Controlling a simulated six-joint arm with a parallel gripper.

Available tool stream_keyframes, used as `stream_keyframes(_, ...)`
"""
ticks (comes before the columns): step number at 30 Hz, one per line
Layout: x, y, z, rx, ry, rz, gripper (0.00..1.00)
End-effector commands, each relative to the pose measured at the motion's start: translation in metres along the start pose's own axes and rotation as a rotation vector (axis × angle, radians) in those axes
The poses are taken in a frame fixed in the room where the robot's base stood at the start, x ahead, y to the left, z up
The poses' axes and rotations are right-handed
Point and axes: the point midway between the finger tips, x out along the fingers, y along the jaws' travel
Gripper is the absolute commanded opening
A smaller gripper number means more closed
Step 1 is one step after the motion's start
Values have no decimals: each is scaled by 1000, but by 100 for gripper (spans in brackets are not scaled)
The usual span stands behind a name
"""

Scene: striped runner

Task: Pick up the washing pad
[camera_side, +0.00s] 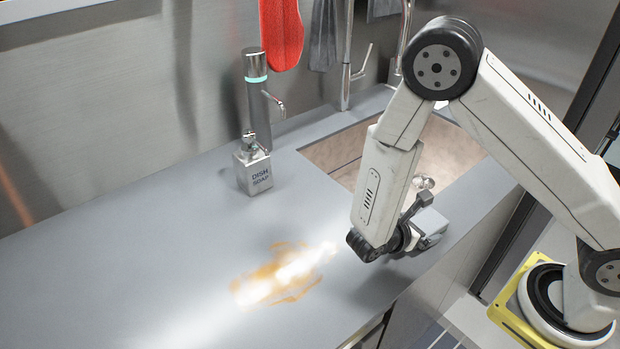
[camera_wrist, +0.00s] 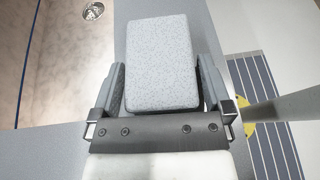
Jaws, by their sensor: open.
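The washing pad (camera_wrist: 161,62) is a light grey, speckled block with rounded corners, seen in the wrist view at upper middle. My gripper (camera_wrist: 160,78) is open, with one grey finger on each side of the pad's lower part. Whether the fingers touch the pad is hard to tell. In the side view my gripper (camera_side: 412,226) is low at the right part of the counter, by the sink's near edge. A grey block that looks like the pad (camera_side: 433,224) shows beside it, partly hidden by my gripper.
The sink (camera_side: 340,155) lies just behind my gripper, with a drain (camera_wrist: 93,11) in the wrist view. A dish soap bottle (camera_side: 252,168) stands left of the sink. An orange-brown spill (camera_side: 275,276) marks the counter (camera_side: 130,260). A striped runner (camera_wrist: 262,100) lies beyond the counter edge.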

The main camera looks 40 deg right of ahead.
Motion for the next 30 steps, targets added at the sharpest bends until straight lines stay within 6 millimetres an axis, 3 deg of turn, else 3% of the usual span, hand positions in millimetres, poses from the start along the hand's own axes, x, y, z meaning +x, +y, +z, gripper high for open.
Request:
stream_keyframes(14, 1, 0, 0, 0, 0, 0, 100)
stream_keyframes(15, 1, 0, 0, 0, 0, 0, 97)
stream_keyframes(16, 1, 0, 0, 0, 0, 0, 87)
stream_keyframes(21, 1, 0, 0, 0, 0, 0, 33)
stream_keyframes(30, 0, 0, 1, 0, 0, 0, 32)
